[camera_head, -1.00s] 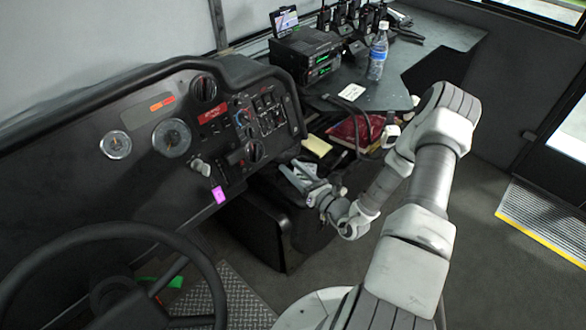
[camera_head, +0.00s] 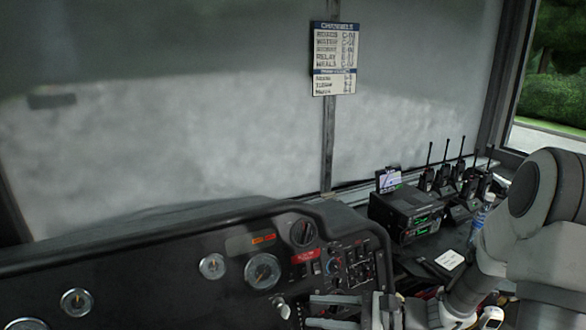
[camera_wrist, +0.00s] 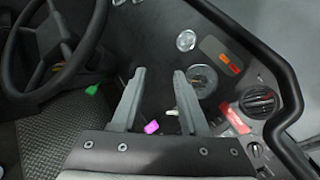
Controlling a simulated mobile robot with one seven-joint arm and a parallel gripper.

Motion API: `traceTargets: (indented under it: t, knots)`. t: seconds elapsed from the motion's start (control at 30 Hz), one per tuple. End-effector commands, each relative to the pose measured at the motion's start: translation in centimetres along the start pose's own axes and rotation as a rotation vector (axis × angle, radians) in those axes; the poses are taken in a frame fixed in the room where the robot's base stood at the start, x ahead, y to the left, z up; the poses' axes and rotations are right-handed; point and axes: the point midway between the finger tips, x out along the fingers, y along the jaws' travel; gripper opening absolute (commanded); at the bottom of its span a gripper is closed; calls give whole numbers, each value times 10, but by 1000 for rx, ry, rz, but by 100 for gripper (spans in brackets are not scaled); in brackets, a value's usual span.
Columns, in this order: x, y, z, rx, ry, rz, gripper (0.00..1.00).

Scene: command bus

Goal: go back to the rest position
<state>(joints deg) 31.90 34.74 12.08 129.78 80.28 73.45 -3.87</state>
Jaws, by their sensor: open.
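My gripper (camera_wrist: 160,92) is open in the wrist view. Its two grey fingers stand apart with nothing held between them. Beyond them are the dashboard and a small pink tag (camera_wrist: 152,127), which shows in the gap between the fingers. In the head view my gripper (camera_head: 340,312) is at the bottom edge, in front of the dashboard's lower part, and partly cut off. My arm fills the lower right of the head view.
The dashboard (camera_head: 130,270) with gauges spans the lower left. A radio unit (camera_head: 405,212), handheld radios (camera_head: 428,180) and a water bottle (camera_head: 480,218) stand on the shelf at right, close to my arm. A steering wheel (camera_wrist: 62,48) shows in the wrist view.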

Motion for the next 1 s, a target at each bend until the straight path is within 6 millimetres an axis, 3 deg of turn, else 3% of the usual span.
traceTargets:
  t: [0.03,0.2,0.5,0.7,1.0]
  knots:
    - [1,6,18,-66,27,69,44]
    - [-1,35,57,-269,126,286,44]
    - [-30,74,106,-646,333,611,44]
    - [-60,84,134,-913,493,778,44]
    - [-116,80,176,-1310,760,947,44]
